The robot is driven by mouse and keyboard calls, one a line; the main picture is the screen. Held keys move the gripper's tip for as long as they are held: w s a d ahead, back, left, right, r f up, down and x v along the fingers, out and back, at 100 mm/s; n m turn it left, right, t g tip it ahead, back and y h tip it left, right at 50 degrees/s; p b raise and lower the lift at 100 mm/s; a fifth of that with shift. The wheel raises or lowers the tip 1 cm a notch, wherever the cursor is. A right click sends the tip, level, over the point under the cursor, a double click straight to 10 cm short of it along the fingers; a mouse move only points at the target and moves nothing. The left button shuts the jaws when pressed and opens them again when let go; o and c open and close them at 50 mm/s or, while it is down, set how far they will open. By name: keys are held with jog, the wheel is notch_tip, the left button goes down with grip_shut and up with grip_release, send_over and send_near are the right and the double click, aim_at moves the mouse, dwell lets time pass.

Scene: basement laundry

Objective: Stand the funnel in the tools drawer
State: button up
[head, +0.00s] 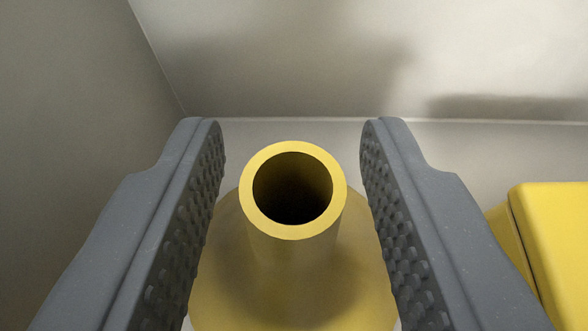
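The yellow funnel (293,265) stands with its wide cone down and its open spout up, seen from above in the head view. It is inside a light grey metal drawer (300,75), near a corner. My gripper (291,135) is open, with one dark grey textured finger on each side of the spout. There are visible gaps between the spout and both fingers. The fingers hide the left and right edges of the cone, and its lower part runs out of the picture.
A yellow boxy object (555,240) lies just right of my right finger, partly hidden by it. Drawer walls rise at the left and at the back. A narrow strip of drawer floor shows behind the funnel.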

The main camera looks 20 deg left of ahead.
jog(key=p+v, duration=0.1)
jog(key=v, duration=0.9)
jog(key=shift+s+r+p, duration=0.2)
jog(key=shift+s+p, duration=0.15)
jog(key=shift+d, duration=0.1)
jog(key=w+d+r+m+t+h, duration=0.1)
jog(key=w+d+r+h, duration=0.15)
jog(key=r, duration=1.15)
jog(key=w+d+r+h, duration=0.1)
jog(key=d+r+h, duration=0.15)
jog(key=r, duration=1.15)
jog(key=s+a+r+m, duration=0.1)
jog(key=s+a+r, duration=0.1)
jog(key=s+r, duration=0.4)
jog(key=s+a+r+t, duration=0.1)
jog(key=s+a+r, duration=0.2)
jog(key=r, duration=1)
jog(key=s+a+r+m, duration=0.1)
jog(key=s+a+r, duration=0.2)
jog(key=s+r, duration=0.6)
jog(key=shift+s+r+m+t+y, duration=0.3)
jog(key=shift+r+y, duration=0.1)
jog(key=shift+r, duration=0.5)
jog(key=shift+a, duration=0.1)
